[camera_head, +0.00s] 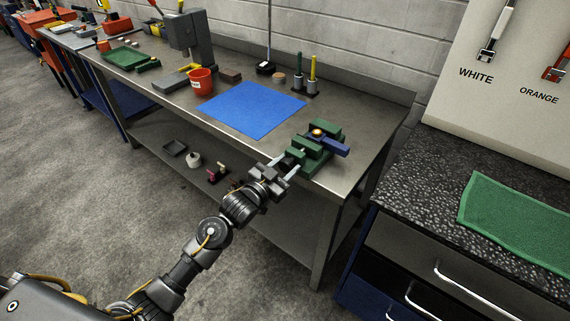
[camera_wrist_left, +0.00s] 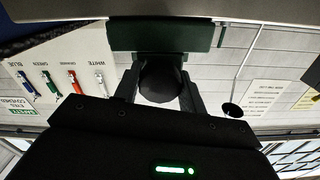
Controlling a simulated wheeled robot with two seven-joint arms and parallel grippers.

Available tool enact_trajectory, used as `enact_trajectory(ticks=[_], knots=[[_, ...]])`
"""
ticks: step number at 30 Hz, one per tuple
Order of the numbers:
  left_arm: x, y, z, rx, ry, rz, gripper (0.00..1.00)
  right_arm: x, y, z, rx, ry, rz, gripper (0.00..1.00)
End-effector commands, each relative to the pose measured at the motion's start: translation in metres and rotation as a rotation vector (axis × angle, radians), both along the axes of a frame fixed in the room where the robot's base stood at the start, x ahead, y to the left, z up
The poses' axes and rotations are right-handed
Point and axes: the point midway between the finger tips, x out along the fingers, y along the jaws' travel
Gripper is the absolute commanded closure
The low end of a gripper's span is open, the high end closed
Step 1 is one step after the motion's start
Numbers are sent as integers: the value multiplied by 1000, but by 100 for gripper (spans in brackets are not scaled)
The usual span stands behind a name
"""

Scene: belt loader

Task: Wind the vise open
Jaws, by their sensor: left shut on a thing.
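The green vise (camera_head: 322,134) sits at the front right corner of the steel workbench, with a blue bar (camera_head: 331,146) and a small round brass-coloured thing (camera_head: 317,132) at its jaws. My left gripper (camera_head: 282,169) reaches the front of the vise from the left. In the left wrist view its two fingers (camera_wrist_left: 160,92) are shut on a dark round knob (camera_wrist_left: 158,80), directly in front of a green part of the vise (camera_wrist_left: 160,35). The rest of the handle is hidden by my gripper. My right gripper is not in view.
The workbench (camera_head: 350,172) has a blue mat (camera_head: 250,108), a red cup (camera_head: 202,82) and a grey machine (camera_head: 187,38) left of the vise. Two upright tools (camera_head: 305,80) stand behind it. A dark speckled counter with a green cloth (camera_head: 515,217) is at the right.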

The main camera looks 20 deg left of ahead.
Motion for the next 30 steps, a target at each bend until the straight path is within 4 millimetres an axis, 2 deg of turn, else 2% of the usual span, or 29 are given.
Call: enact_trajectory(ticks=[12,13,17,26,30], knots=[[0,0,0,-8,3,1,82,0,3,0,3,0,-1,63],[0,0,0,-8,3,1,55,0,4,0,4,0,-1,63],[0,0,0,-8,3,1,38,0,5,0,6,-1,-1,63],[-1,1,0,-6,2,0,37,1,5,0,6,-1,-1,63],[-13,5,-2,-6,2,0,37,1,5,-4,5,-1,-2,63]])
